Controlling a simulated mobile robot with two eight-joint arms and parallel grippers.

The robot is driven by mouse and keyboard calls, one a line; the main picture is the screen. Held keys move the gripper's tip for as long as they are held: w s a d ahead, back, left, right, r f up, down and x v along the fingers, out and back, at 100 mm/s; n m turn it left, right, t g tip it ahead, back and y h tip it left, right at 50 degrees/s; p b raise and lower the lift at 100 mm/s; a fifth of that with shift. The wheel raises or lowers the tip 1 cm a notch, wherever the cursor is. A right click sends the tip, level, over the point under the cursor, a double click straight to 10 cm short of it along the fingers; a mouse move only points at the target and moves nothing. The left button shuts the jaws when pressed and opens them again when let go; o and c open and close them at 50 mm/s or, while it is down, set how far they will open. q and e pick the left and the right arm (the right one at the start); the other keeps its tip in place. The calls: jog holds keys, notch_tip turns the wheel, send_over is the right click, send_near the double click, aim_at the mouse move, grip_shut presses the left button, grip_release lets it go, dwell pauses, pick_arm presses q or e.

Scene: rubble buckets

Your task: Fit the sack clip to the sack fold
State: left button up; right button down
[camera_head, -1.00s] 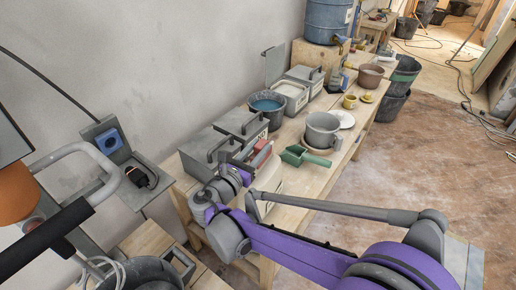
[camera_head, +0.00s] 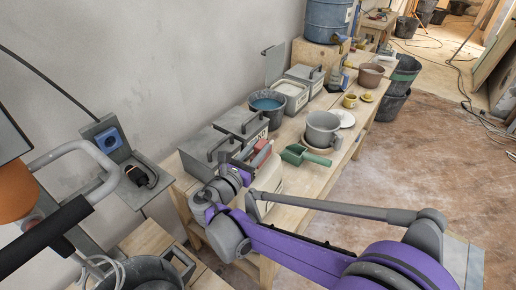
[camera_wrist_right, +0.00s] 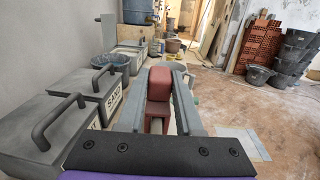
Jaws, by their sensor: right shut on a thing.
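The red sack clip (camera_wrist_right: 158,92) is held between the two grey fingers of my right gripper (camera_wrist_right: 160,80) in the right wrist view. In the head view the clip (camera_head: 262,154) shows as a small red patch by my right gripper (camera_head: 254,158), above the near end of the long bench. A pale, cream surface (camera_head: 274,186), perhaps the sack, stands just beyond the gripper and is largely hidden by my arm. I cannot make out its fold or whether the clip touches it. My left gripper is out of view.
Grey lidded boxes (camera_head: 210,146) stand close left of the gripper. A green scoop (camera_head: 303,155) and a grey pot (camera_head: 322,129) are on the bench (camera_head: 345,150) beyond it. A bucket of bluish liquid (camera_head: 267,107) stands farther back. The floor at right is open.

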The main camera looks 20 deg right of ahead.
jog(key=c, duration=0.5)
grip_release()
jog(key=v, duration=1.1)
